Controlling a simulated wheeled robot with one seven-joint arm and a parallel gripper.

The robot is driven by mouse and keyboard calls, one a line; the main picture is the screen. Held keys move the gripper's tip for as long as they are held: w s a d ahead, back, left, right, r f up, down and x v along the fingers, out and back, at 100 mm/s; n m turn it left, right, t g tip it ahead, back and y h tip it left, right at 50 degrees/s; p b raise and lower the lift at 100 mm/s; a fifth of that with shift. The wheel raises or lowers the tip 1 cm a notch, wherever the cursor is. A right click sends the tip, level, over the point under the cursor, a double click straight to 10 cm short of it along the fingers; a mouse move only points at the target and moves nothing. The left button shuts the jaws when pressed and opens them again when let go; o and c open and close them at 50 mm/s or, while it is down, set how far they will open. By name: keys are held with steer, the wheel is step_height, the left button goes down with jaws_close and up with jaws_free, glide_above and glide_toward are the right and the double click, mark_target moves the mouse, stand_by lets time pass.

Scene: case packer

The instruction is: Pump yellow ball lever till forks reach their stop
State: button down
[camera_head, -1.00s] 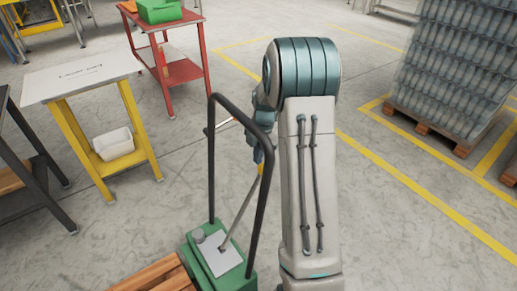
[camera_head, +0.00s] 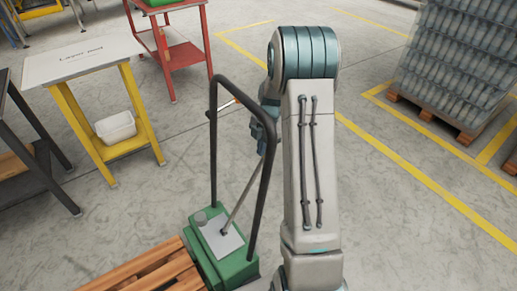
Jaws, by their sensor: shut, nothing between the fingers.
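A green pallet truck (camera_head: 226,262) stands at the lower centre, with a tall black hoop handle (camera_head: 212,150). A thin grey lever (camera_head: 241,197) rises from the plate on its top and leans up to the right. Its upper end goes behind the handle, close to my gripper. I cannot make out the yellow ball there. My gripper (camera_head: 266,146) is shut with nothing between its fingers. It is partly hidden behind the handle's right side, and I cannot tell whether it touches the lever. The forks are not clearly visible.
A wooden pallet (camera_head: 150,273) lies at the lower left beside the truck. A yellow-legged table (camera_head: 82,57) and a red trolley (camera_head: 181,55) stand behind left. Stacked goods (camera_head: 465,55) on a pallet fill the upper right. The floor between is clear.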

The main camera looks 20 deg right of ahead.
steer(key=w+d+f+y+b, duration=0.1)
steer(key=w+d+f+b, duration=0.2)
steer(key=d+f+b, duration=0.6)
steer(key=d+f, duration=1)
steer(key=shift+d, duration=0.25)
steer(key=shift+a, duration=0.15)
steer(key=shift+r, duration=0.1)
steer(key=p+v, duration=0.3)
steer(key=v, duration=1.3)
steer(key=shift+w, duration=0.3)
